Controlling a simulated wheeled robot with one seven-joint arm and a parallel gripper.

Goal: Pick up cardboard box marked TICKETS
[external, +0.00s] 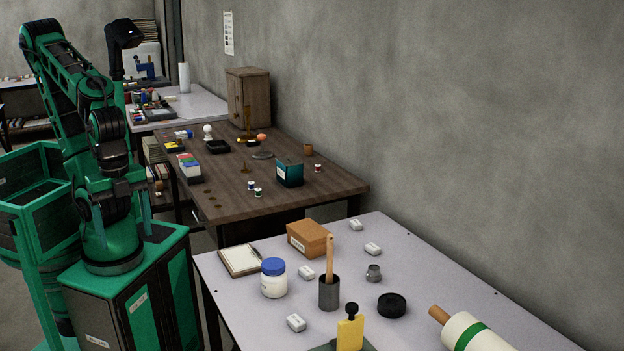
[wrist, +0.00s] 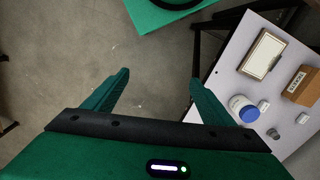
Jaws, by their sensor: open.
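A brown cardboard box (external: 309,239) with a white label sits on the near pale table. It also shows at the right edge of the wrist view (wrist: 303,86), where its label faces the camera; the label's print is too small to read surely. My gripper (wrist: 158,82) is open and empty in the wrist view, over the floor to the left of the table. The box lies to the right of both fingers, well apart from them. In the external view my green arm is folded up at the left, and its fingers hang beside the arm's base.
Around the box on the pale table (external: 400,246) are a notepad (external: 240,261), a blue-lidded jar (external: 273,277), a grey cup with a wooden handle (external: 329,292), a black lid (external: 391,305) and several white blocks. A dark wooden table with small items stands behind.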

